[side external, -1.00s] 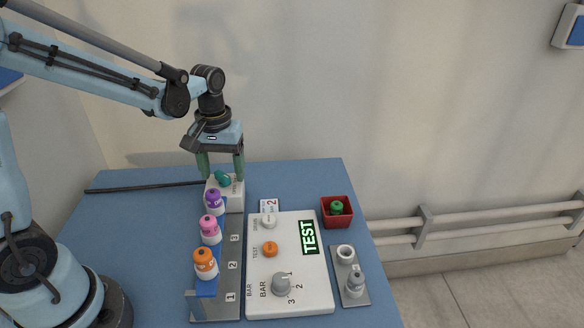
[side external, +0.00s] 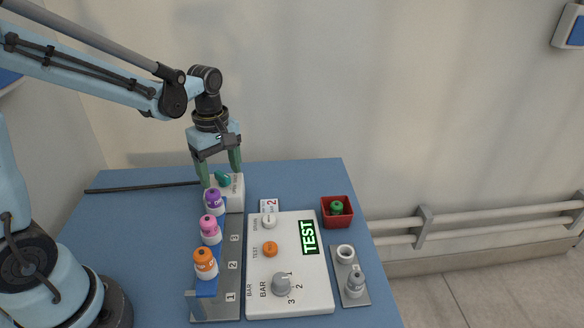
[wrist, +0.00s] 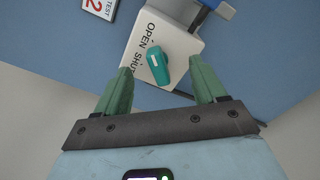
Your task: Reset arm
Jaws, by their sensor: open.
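My gripper (side external: 220,170) is open and empty, its two green fingers pointing down over the white valve box at the back end of the rack. In the wrist view the fingers (wrist: 160,88) stand apart on either side of a teal knob (wrist: 158,65). The knob sits on the white box (wrist: 150,40), which is marked OPEN and SHUT. The teal knob also shows in the side view (side external: 222,178), close to the fingers. I cannot tell whether a finger touches the box.
A rack holds purple (side external: 214,201), pink (side external: 210,229) and orange (side external: 205,262) capped bottles. A white panel (side external: 265,300) has knobs and a lit TEST display (side external: 309,237). To the right are a red bin (side external: 350,222) with a green-capped item and a grey holder (side external: 362,297) with a grey bottle.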

